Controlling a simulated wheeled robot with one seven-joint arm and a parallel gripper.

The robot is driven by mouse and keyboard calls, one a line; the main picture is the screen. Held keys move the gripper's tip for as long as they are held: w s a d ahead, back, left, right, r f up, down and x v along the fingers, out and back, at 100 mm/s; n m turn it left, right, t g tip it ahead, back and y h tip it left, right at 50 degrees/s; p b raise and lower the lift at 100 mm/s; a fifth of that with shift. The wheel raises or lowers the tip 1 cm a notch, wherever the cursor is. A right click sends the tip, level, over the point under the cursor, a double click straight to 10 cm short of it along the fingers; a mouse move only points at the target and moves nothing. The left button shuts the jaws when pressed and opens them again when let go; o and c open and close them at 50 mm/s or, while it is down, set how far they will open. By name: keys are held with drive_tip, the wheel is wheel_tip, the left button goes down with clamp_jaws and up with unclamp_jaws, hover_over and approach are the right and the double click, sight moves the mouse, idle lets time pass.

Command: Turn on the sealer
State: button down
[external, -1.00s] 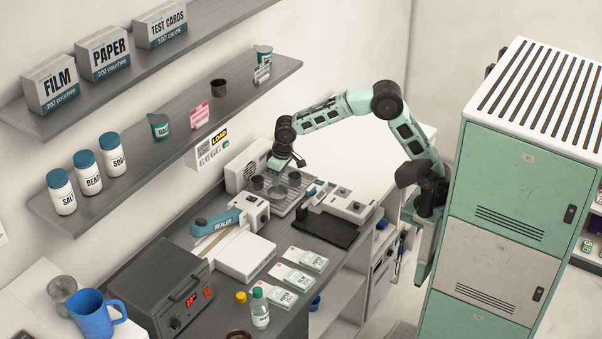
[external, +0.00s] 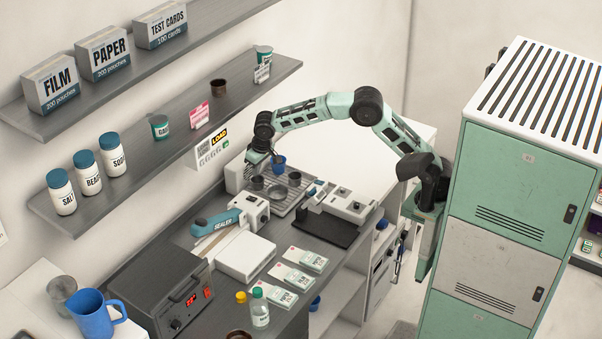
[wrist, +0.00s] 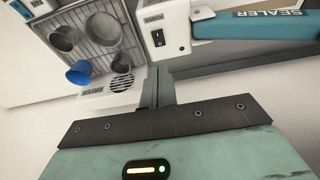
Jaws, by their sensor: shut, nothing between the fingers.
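The sealer (external: 222,222) sits on the bench, with a teal lever arm and a white end housing (external: 256,206). In the wrist view the teal arm (wrist: 255,25) runs to the right, and the white housing (wrist: 170,20) carries a small black rocker switch (wrist: 158,38). I cannot tell the switch's position. My gripper (external: 257,160) is above the back of the bench near the wall, behind the sealer's housing and apart from it. In the wrist view its fingers (wrist: 157,88) are together and empty, just below the housing in the picture.
A rack tray (external: 290,200) with dark cups and a blue cup (external: 279,164) stands beside the sealer. A vented white box (wrist: 122,84) is close left of my fingers in the wrist view. The shelf (external: 180,145) overhangs the bench. A black heater box (external: 165,290) stands in front.

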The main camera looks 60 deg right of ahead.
drive_tip(key=p, duration=0.3)
approach(254, 199)
drive_tip(key=x, duration=0.5)
drive_tip(key=shift+w+f, duration=0.1)
drive_tip(key=shift+w, duration=0.25)
drive_tip(key=shift+f+p, duration=0.35)
drive_tip(key=shift+f, duration=0.35)
drive_tip(key=shift+s+f+b, duration=0.2)
drive_tip(key=shift+f+b, duration=0.35)
drive_tip(key=shift+b, duration=0.1)
drive_tip(key=shift+r, duration=0.2)
drive_tip(key=shift+w+r+p, duration=0.35)
drive_tip(key=shift+w+p, duration=0.15)
drive_tip(key=shift+w, duration=0.25)
